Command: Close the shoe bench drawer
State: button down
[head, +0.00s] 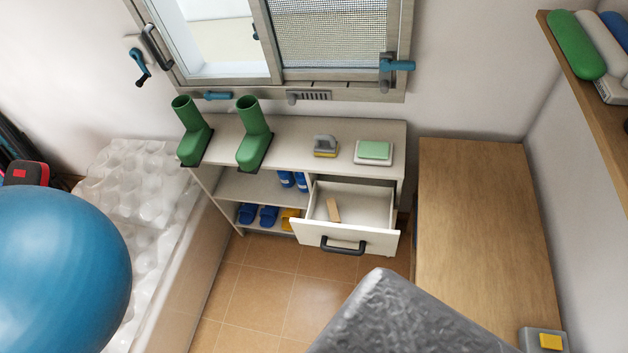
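The white shoe bench (292,132) stands against the far wall under the window. Its drawer (365,208) at the right is pulled out toward me, with a small wooden block (333,209) lying inside. The dark handle (343,246) is on the drawer's front face, and nothing touches it. My gripper is not in view.
Green boots (254,140), a brush and a green sponge (374,151) are on the bench top. Slippers sit on its shelves. A wooden table (485,230) is close at right, a blue ball (60,270) at left. A grey crinkled object (400,318) fills the near foreground. Tiled floor lies between.

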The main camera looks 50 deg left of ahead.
aim_at(348, 216)
jog(key=u, duration=0.1)
jog(key=k, duration=0.35)
jog(key=u, duration=0.8)
jog(key=i, duration=0.5)
